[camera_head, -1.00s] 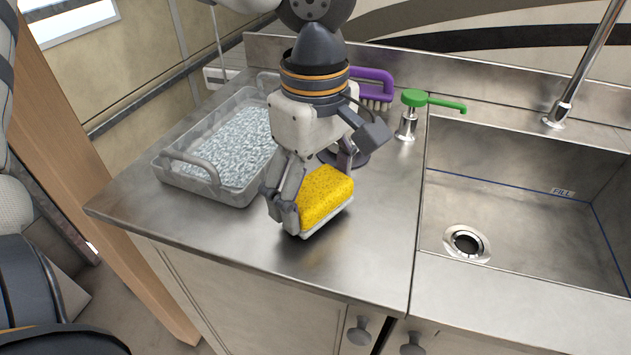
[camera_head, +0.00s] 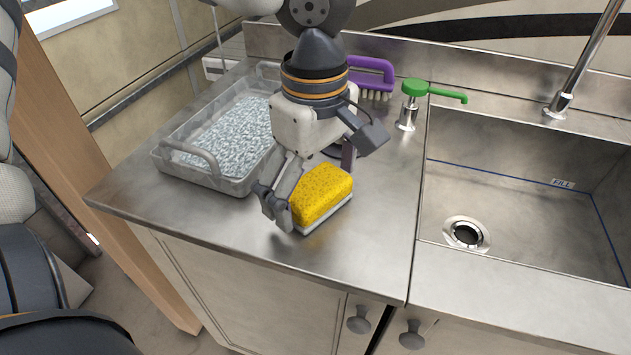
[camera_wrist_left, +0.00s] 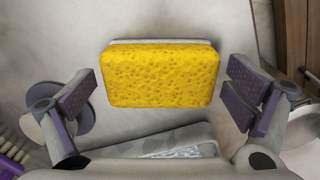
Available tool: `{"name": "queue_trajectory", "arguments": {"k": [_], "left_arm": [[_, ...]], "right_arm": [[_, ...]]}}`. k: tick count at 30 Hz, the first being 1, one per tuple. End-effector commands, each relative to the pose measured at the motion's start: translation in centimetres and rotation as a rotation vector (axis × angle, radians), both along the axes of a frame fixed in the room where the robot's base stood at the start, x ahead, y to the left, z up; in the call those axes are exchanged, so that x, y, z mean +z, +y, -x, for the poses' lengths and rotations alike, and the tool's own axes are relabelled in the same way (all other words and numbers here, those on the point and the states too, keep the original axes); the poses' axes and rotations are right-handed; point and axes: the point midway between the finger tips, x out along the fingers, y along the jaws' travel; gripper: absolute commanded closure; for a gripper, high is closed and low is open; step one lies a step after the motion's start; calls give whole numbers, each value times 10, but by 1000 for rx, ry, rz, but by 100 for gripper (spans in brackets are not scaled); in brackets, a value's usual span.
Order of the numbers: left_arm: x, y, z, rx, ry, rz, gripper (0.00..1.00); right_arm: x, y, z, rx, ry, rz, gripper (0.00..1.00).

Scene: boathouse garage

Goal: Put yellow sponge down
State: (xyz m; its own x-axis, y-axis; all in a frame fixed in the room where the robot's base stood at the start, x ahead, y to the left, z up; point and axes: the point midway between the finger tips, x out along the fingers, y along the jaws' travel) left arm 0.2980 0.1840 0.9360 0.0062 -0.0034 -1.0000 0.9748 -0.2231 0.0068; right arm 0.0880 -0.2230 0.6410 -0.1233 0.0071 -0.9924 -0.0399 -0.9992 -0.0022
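The yellow sponge (camera_head: 324,192), with a pale layer underneath, rests on the steel counter (camera_head: 240,218) near its front, left of the sink. My left gripper (camera_head: 311,183) is over it, pointing down, with one finger on each side. It is open: the left wrist view shows the sponge (camera_wrist_left: 160,76) between the two finger pads of the gripper (camera_wrist_left: 160,98), with a gap at each side. In the head view the far finger is partly hidden behind the sponge. My right gripper is not in view.
A clear tray (camera_head: 207,163) of small shiny pieces stands at the left. A purple brush (camera_head: 372,70) and a soap pump with a green top (camera_head: 414,88) stand at the back. The sink (camera_head: 520,190) is at the right. The counter's front is clear.

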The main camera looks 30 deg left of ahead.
Motion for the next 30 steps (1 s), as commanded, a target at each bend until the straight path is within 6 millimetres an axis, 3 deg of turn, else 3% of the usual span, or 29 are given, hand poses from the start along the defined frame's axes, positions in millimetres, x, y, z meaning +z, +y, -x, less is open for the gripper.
{"name": "queue_trajectory", "arguments": {"k": [10,21,25,30], "left_arm": [[6,0,-1,1,-3,1,0],[96,0,0,1,-6,1,0],[115,0,0,1,-3,1,0],[121,0,1,0,0,0,0]], "right_arm": [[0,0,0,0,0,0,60],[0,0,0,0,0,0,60],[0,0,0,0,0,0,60],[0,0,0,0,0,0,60]]}}
